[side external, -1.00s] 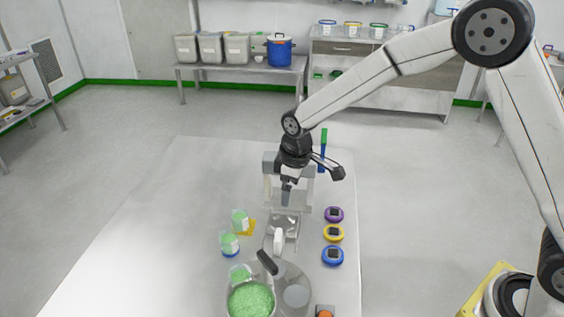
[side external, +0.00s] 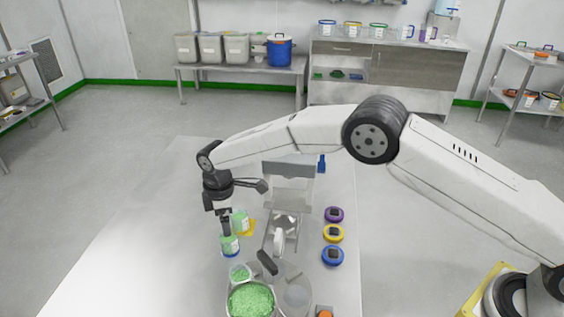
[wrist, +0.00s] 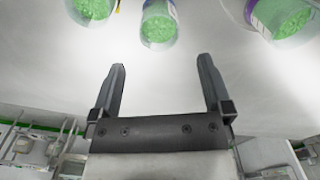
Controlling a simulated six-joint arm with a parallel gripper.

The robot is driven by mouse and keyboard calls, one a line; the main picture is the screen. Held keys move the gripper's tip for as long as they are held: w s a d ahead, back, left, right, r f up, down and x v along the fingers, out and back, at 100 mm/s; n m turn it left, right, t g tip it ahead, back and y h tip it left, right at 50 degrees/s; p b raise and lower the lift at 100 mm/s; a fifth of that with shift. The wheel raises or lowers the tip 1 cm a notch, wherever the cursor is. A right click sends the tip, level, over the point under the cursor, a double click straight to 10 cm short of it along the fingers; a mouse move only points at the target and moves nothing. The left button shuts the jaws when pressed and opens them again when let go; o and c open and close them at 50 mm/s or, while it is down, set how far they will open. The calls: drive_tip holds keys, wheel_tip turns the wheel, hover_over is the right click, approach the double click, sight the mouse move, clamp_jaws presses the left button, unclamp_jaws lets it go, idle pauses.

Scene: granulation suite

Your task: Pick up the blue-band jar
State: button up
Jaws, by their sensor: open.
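The blue-band jar (side external: 230,249), clear with green contents and blue at its base, stands on the table in the side view. My gripper (side external: 226,233) points down, with its fingers overlapping the jar's upper part in that view. In the wrist view my gripper (wrist: 162,63) is open, with nothing between its fingers. Beyond the fingertips there, a jar of green granules (wrist: 158,25) shows at top centre, roughly in line with the gap. I cannot tell its band colour surely.
Another green jar (side external: 241,220) stands close behind, by a yellow patch (side external: 249,228). A third jar (side external: 240,272) stands in front, beside a bowl of green granules (side external: 251,300). Purple, yellow and blue round items (side external: 333,256) line the right. The table's left side is clear.

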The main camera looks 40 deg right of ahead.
drive_tip(key=shift+d+f, duration=0.1)
drive_tip(key=shift+f, duration=3.85)
drive_tip(key=shift+c, duration=0.2)
drive_tip(key=c, duration=1.3)
drive_tip(key=shift+r, duration=0.1)
wheel_tip(320, 180, up, 10)
